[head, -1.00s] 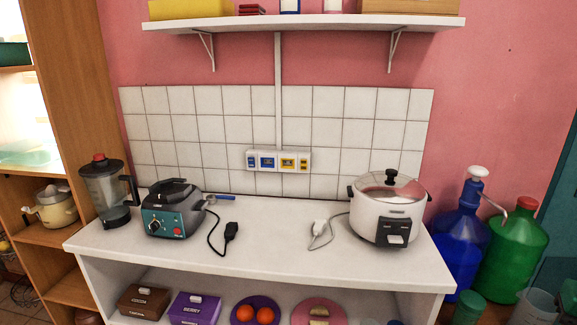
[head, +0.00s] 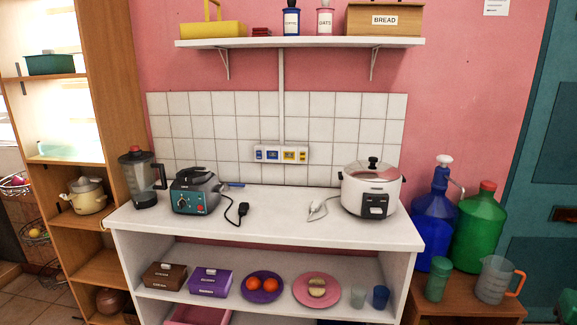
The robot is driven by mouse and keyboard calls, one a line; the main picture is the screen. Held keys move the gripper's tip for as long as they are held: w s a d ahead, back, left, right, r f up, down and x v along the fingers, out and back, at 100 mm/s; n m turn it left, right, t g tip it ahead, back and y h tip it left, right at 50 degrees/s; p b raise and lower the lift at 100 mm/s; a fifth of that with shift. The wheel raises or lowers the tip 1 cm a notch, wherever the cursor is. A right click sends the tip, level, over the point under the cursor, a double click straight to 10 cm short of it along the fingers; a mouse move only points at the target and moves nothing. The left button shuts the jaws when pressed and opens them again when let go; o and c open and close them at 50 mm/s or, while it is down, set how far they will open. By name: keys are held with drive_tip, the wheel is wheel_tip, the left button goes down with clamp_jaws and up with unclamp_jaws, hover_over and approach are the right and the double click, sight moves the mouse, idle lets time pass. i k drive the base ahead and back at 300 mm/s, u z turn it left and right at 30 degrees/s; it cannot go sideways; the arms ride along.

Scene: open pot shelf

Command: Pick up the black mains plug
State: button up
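My gripper is not in view.
A blender (head: 143,178) stands at the counter's left end. A socket strip (head: 281,154) is on the tiled wall. A shelf (head: 300,43) hangs above. Blue (head: 432,218) and green (head: 479,226) bottles stand at the right. The counter middle is mostly clear.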

sight(243, 207)
drive_tip(key=k, duration=0.55)
drive_tip(key=u, duration=0.7)
drive_tip(key=i, duration=0.85)
drive_tip(key=u, duration=0.7)
drive_tip(key=i, duration=1.05)
drive_tip(key=z, duration=0.85)
drive_tip(key=i, duration=0.75)
drive_tip(key=z, duration=0.65)
